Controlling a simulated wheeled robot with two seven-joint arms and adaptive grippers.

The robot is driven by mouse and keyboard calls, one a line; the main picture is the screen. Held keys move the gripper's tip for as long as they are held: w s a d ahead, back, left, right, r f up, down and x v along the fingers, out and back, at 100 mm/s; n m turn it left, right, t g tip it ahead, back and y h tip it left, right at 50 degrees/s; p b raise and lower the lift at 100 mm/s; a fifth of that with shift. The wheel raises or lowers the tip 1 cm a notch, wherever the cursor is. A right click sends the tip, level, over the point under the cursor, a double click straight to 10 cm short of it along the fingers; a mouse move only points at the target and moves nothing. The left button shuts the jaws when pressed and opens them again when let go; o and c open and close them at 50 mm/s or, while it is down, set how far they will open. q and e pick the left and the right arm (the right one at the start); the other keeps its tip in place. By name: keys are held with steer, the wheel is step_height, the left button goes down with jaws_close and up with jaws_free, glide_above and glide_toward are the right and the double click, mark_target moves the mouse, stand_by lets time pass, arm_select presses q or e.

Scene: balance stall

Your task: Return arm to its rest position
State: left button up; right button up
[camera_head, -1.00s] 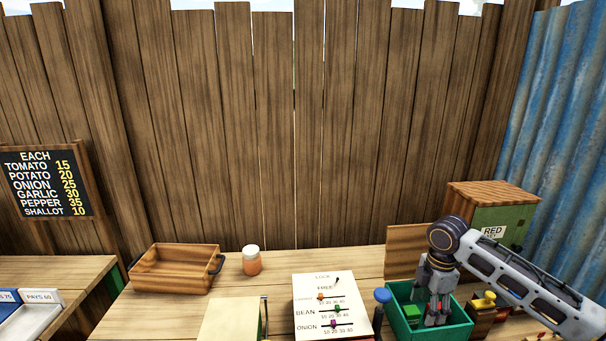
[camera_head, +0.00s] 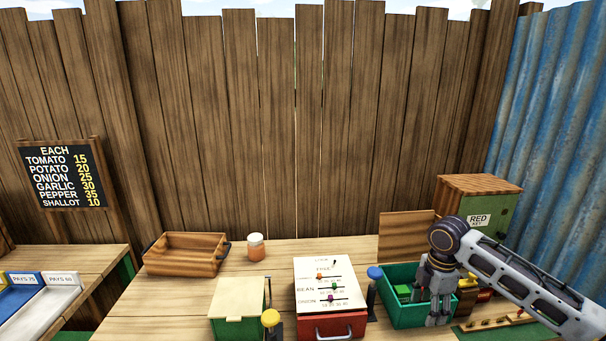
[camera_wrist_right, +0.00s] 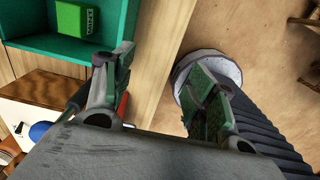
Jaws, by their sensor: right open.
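My right gripper (camera_head: 437,318) hangs fingers down at the front right part of the green tray (camera_head: 388,312) in the head view, its arm coming in from the right. In the right wrist view its two fingers (camera_wrist_right: 160,95) stand apart with nothing held between them. The tray's edge (camera_wrist_right: 130,20) lies above the fingers there, and the floor shows beyond the counter edge. A green block (camera_head: 402,290) lies in the tray, apart from the gripper; it also shows in the right wrist view (camera_wrist_right: 76,19). My left gripper is not in view.
A white-topped slider box (camera_head: 322,275) with a red drawer front stands left of the tray, with a blue-knobbed post (camera_head: 375,273) between them. A green box (camera_head: 240,300), a jar (camera_head: 256,248) and a wooden crate (camera_head: 185,255) stand further left. A cabinet (camera_head: 490,205) stands behind my arm.

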steer(key=s+a+f+m+t+y, duration=0.15)
steer(key=s+a+f+m, duration=0.25)
steer(key=s+a+f, duration=0.4)
steer(key=s+a+f+m+t+y, duration=0.15)
steer(key=s+a+f+m, duration=0.35)
steer(key=a, duration=0.5)
steer(key=shift+s+d+f+m+h, duration=0.7)
steer(key=shift+s+d+m+h, duration=0.7)
steer(key=shift+s+d+m, duration=3.1)
steer(key=s+a+f+n, duration=0.1)
steer(key=s+f, duration=0.1)
steer(key=f, duration=1.4)
steer(key=s+f, duration=0.2)
steer(key=f, duration=1.5)
steer(key=s+d+f+g, duration=0.1)
steer(key=s+f, duration=0.9)
steer(key=s, duration=0.1)
steer(key=s+d+f+g, duration=0.1)
steer(key=s+d+f, duration=0.1)
steer(key=s+f, duration=0.8)
steer(key=shift+s+d, duration=0.3)
steer(key=shift+s, duration=0.25)
